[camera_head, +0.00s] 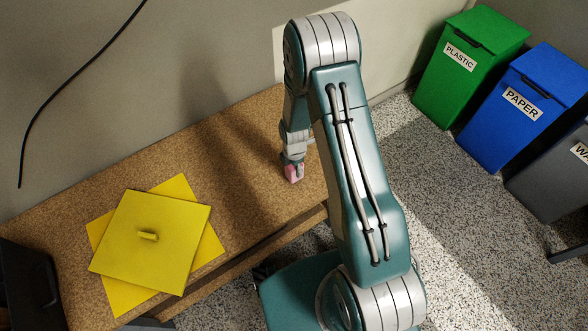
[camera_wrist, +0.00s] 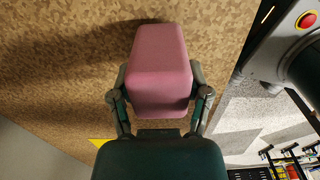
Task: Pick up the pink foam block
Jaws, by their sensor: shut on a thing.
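The pink foam block (camera_head: 293,173) is at the right part of the cork-coloured table in the head view, at the end of my arm. In the wrist view the pink foam block (camera_wrist: 158,62) fills the space between the two fingers. My gripper (camera_wrist: 157,98) is shut on it, with one finger on each side. My gripper also shows in the head view (camera_head: 293,164), pointing down. I cannot tell whether the block touches the table or is just above it.
The cork-coloured table (camera_head: 245,150) is bare around the block. Two yellow sheets (camera_head: 165,220), the upper one with a small yellow knob, lie at its left. Green (camera_head: 470,75), blue (camera_head: 520,110) and grey (camera_head: 550,180) bins stand on the floor at the right. A wall runs behind the table.

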